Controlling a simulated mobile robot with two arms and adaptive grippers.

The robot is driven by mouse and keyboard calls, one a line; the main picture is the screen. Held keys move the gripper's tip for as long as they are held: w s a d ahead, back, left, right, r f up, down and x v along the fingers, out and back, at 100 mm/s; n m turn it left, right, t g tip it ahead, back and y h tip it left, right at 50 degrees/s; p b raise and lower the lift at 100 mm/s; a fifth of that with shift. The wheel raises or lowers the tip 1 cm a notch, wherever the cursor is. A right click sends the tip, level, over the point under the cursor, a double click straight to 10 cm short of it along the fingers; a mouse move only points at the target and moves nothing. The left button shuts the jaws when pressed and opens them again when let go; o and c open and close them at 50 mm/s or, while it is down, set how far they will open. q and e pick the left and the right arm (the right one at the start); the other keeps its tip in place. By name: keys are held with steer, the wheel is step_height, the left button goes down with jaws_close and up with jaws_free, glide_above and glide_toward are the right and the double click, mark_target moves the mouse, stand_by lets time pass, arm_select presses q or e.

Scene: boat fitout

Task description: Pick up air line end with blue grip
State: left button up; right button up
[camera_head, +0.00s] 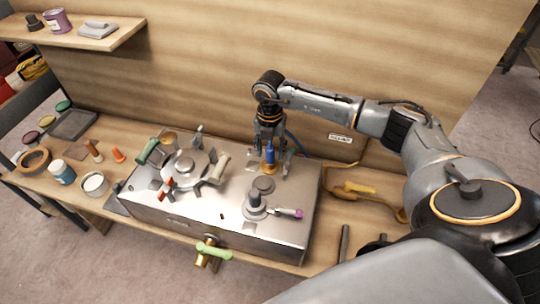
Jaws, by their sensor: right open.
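The air line end with the blue grip (269,153) stands upright on the right part of the metal box's top, with an orange-brown piece at its foot. My right gripper (271,170) reaches down over it from above. Its fingers are open, one on each side of the blue grip. I cannot tell whether either finger touches it. A blue hose (293,139) shows just behind the gripper. My left gripper is not in view.
The metal box (230,222) also carries a round fitting with handles (187,164), a stepped grey fitting (255,205) and a purple-tipped tool (290,212). A green-handled valve (213,252) sticks out in front. Jars and a tray (73,123) stand left. A wooden wall rises behind.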

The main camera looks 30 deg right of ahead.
mark_target(270, 143)
jaws_close()
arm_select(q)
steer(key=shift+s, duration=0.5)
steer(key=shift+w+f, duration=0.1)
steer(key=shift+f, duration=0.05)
arm_select(e)
steer(key=shift+r+b, duration=0.45)
steer(key=shift+b, duration=0.05)
step_height(270, 143, up, 2)
steer(key=shift+s+a+r+b, duration=0.1)
steer(key=shift+r+b, duration=0.1)
steer(key=shift+b, duration=0.55)
arm_select(q)
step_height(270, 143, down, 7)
steer(key=b, duration=0.4)
arm_select(e)
steer(key=s+a+r, duration=0.6)
steer(key=s+r, duration=0.3)
steer(key=s, duration=0.3)
steer(key=shift+a+r, duration=0.25)
steer(key=shift+r, duration=0.15)
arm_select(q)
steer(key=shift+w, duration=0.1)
